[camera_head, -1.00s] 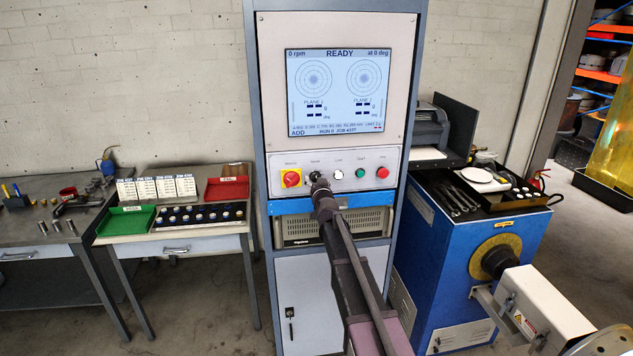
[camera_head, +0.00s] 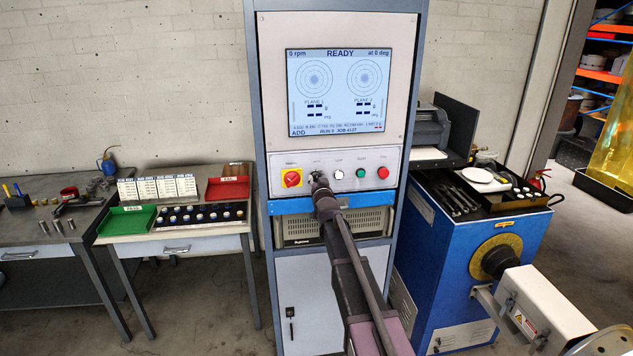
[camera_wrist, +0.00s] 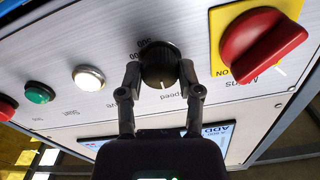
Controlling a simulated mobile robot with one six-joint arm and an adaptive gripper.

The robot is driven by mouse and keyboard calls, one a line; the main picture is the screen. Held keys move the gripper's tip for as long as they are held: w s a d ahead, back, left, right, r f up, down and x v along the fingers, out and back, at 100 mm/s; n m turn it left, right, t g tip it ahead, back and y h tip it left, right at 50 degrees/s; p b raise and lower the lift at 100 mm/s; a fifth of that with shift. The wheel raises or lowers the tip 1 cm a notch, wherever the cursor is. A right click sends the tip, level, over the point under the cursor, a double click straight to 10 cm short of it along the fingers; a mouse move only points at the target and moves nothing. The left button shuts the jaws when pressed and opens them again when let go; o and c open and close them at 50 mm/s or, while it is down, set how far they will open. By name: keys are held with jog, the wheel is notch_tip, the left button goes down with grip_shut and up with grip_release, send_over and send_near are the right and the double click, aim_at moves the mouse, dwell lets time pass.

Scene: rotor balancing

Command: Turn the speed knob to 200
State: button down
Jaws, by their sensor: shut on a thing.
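The speed knob is a dark round knob with a white pointer line (camera_wrist: 160,68) on the grey control panel (camera_head: 400,158). In the wrist view my gripper (camera_wrist: 160,76) has its two fingers on opposite sides of the knob, shut on it. Dial numbers show beside the knob, partly hidden and upside down; I cannot read the exact setting. In the head view my gripper (camera_head: 319,182) reaches the panel and covers most of the knob. The screen (camera_head: 338,92) above reads READY and 0 rpm.
A red mains switch on a yellow plate (camera_head: 291,178) is left of the knob. A white button (camera_head: 339,174), a green button (camera_head: 362,173) and a red button (camera_head: 383,172) are to its right. A blue ledge (camera_head: 375,200) runs below the panel.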

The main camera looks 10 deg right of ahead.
jog(key=shift+w+m, duration=0.1)
jog(key=shift+m, duration=3.7)
jog(key=shift+c, duration=1.3)
grip_release()
jog(key=shift+s, duration=0.2)
